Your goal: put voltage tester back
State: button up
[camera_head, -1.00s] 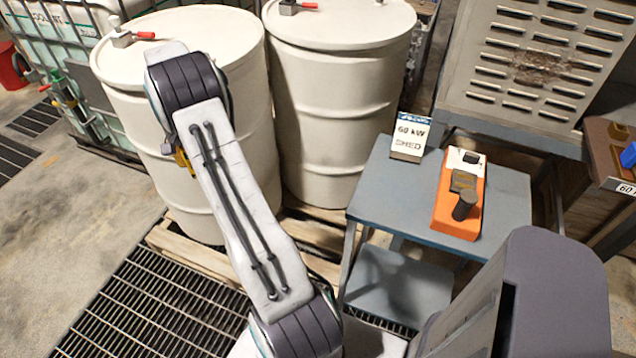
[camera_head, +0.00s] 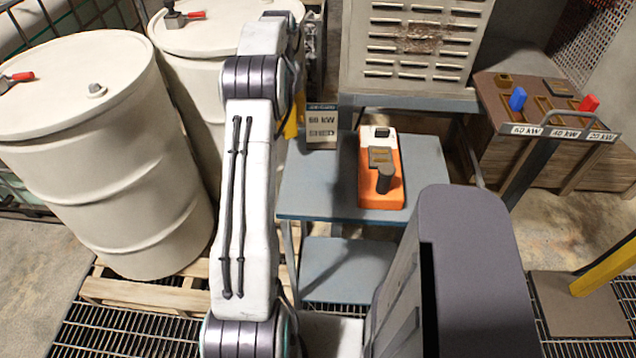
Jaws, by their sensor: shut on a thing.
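My arm reaches forward over the left edge of the blue-grey table (camera_head: 330,209), its elbow standing high. My gripper (camera_head: 300,108) is mostly hidden behind the upper arm link. A small yellow piece (camera_head: 291,125) shows past the link's right edge at the gripper. It looks like part of the voltage tester, held in the shut jaws; the rest is hidden.
White drums (camera_head: 100,140) crowd the left. A vented grey cabinet (camera_head: 418,45) stands behind. A yellow post (camera_head: 608,268) rises at the right.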

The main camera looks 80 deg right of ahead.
jog(key=s+r+m, duration=0.2)
jog(key=s+m, duration=0.4)
jog(key=s, duration=1.1)
jog(key=w+a+f+b, duration=0.1)
jog(key=w+a+f, duration=0.2)
jog(key=a, duration=0.1)
jog(key=w+a+f+b, duration=0.1)
jog(key=w+a+f, duration=0.3)
jog(key=shift+w, duration=0.2)
jog(key=shift+f+p, duration=0.3)
jog(key=shift+f, duration=1.8)
jog(key=shift+a+f, duration=0.1)
jog(key=shift+f, duration=0.05)
jog(key=o, duration=1.2)
